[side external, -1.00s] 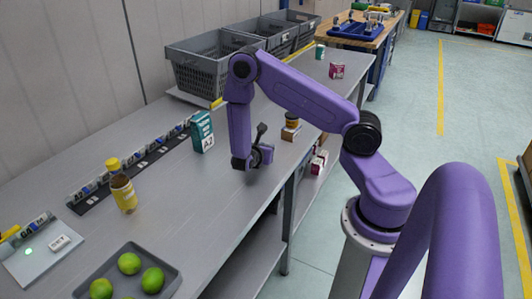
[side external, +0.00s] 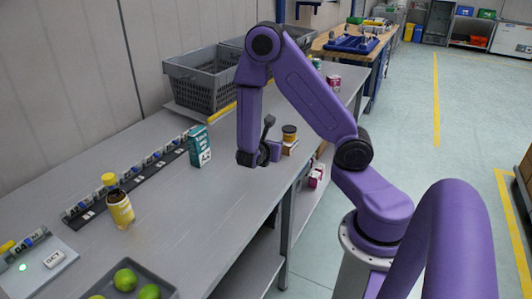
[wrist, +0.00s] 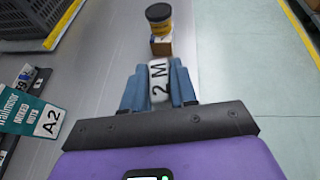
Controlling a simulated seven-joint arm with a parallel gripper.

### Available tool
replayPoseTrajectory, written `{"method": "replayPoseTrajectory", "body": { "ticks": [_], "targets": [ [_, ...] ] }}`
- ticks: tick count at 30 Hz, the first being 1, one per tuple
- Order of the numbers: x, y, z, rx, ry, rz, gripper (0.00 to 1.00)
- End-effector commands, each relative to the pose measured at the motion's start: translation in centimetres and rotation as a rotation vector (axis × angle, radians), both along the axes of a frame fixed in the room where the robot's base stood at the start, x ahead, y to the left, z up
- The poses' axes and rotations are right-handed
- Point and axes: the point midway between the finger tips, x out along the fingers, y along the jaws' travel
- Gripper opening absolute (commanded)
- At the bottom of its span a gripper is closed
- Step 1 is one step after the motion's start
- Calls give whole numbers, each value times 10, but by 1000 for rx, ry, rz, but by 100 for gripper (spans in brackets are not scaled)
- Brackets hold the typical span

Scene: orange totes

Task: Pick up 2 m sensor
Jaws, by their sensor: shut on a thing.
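The 2 M sensor (wrist: 158,84) is a small white block with dark "2 M" lettering, seen in the wrist view between the blue fingers. My gripper (wrist: 159,92) is shut on it. In the side external view my gripper (side external: 262,158) is over the grey bench, between a teal box and a dark-lidded jar. The sensor is not clear in that view, and the gap beneath it is hard to judge.
The teal A2 box (side external: 200,147) stands left of my gripper, and the jar (side external: 289,133) stands on a small brown box to its right. A yellow-capped bottle (side external: 120,209), a tray of green fruit (side external: 171,291) and grey crates (side external: 200,82) are on the bench (side external: 180,215).

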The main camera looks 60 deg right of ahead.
Motion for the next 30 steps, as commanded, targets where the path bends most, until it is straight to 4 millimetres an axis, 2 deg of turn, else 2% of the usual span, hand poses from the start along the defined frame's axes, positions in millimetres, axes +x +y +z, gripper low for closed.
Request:
{"method": "replayPoseTrajectory", "body": {
  "ticks": [3, 9, 21, 30],
  "targets": [
    [-20, 12, 10, -1, 1, 7, 0],
    [-40, 22, 20, -1, 0, 3, 0],
    [-67, 36, 33, -2, 0, 2, 0],
    [-76, 41, 37, 0, 1, 0, 0]
  ]
}}
